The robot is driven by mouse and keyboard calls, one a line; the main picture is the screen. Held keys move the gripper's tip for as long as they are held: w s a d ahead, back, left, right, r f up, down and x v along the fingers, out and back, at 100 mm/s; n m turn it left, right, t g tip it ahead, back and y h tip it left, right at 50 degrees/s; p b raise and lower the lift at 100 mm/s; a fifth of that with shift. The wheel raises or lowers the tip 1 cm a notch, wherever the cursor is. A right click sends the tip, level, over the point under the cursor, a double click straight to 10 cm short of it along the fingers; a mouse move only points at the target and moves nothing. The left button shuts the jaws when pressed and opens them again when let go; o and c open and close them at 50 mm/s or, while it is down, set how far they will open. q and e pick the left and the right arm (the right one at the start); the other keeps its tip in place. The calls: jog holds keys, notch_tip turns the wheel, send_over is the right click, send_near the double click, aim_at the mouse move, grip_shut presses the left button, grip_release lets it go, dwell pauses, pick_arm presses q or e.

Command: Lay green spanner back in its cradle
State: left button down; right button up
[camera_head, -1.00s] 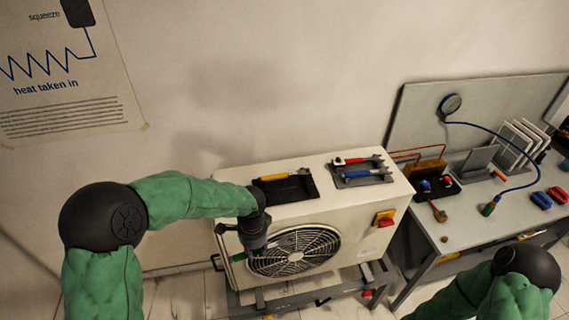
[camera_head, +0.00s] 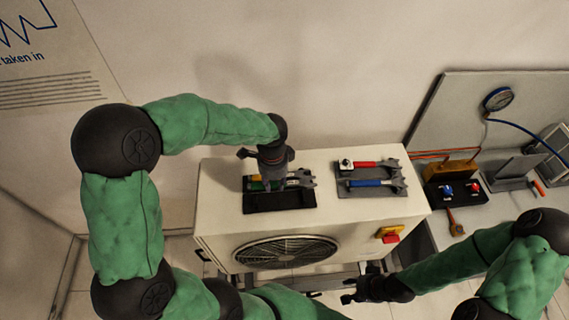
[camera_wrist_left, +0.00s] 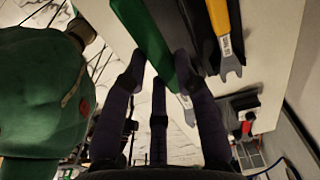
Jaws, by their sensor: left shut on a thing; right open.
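My left gripper (camera_head: 274,182) is shut on the green spanner (camera_head: 256,186), over the black cradle (camera_head: 282,205) on top of the white fan unit. In the left wrist view the spanner's green handle (camera_wrist_left: 146,36) lies between the fingers (camera_wrist_left: 160,82), its silver head (camera_wrist_left: 188,108) towards the lower right. The yellow spanner (camera_wrist_left: 229,30) lies beside it in the cradle. The fingers partly hide the green spanner; I cannot tell whether it touches the cradle floor. My right gripper (camera_head: 358,290) is open and empty, low in front of the unit.
On the unit's top (camera_head: 325,160), a grey cradle (camera_head: 372,190) holds a red spanner (camera_head: 366,164) and a blue spanner (camera_head: 368,183). A red-and-yellow switch (camera_head: 390,234) sits on the unit's front. A bench with a gauge (camera_head: 498,99) stands at the right.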

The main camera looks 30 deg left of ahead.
pick_arm(q)
jog(key=shift+s+r, duration=0.2)
jog(key=shift+s, duration=0.2)
pick_arm(e)
jog(key=shift+s+r, duration=0.1)
jog(key=shift+s, duration=0.3)
pick_arm(q)
jog(key=shift+w, duration=0.15)
pick_arm(e)
jog(key=shift+w, duration=0.1)
pick_arm(q)
jog(key=shift+f, duration=0.15)
jog(key=shift+f+b, duration=2)
jog(key=shift+f, duration=0.6)
pick_arm(e)
jog(key=shift+f, duration=2.05)
pick_arm(q)
jog(key=shift+f+b, duration=0.55)
jog(key=shift+f, duration=0.25)
pick_arm(e)
jog(key=shift+f, duration=0.5)
pick_arm(q)
jog(key=c, duration=0.9)
grip_release()
